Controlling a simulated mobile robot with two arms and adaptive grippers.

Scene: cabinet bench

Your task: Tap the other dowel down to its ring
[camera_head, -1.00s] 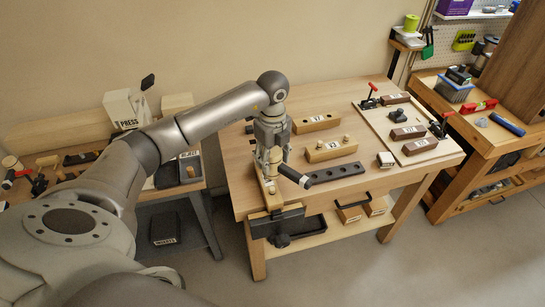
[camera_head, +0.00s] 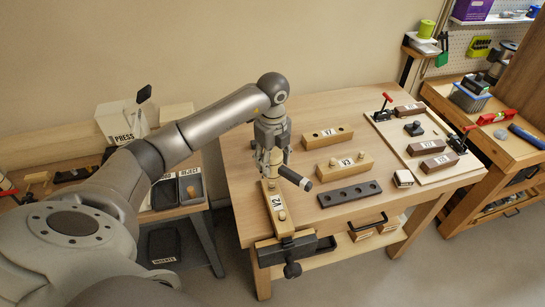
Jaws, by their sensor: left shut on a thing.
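The wooden block labelled V2 (camera_head: 276,203) is held at the bench's front left edge by a dark vise (camera_head: 290,248). A light dowel (camera_head: 282,215) stands up from its near end. The far end is partly hidden by the gripper and mallet, so I cannot tell the other dowel's height. No ring marks can be made out. My right gripper is not in view.
Blocks Y1 (camera_head: 328,138) and V3 (camera_head: 346,165) and a dark holed strip (camera_head: 350,194) lie to the right on the bench. A pale board (camera_head: 432,148) with red-handled clamps and brown blocks is farther right. A side table with trays (camera_head: 182,190) stands left.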

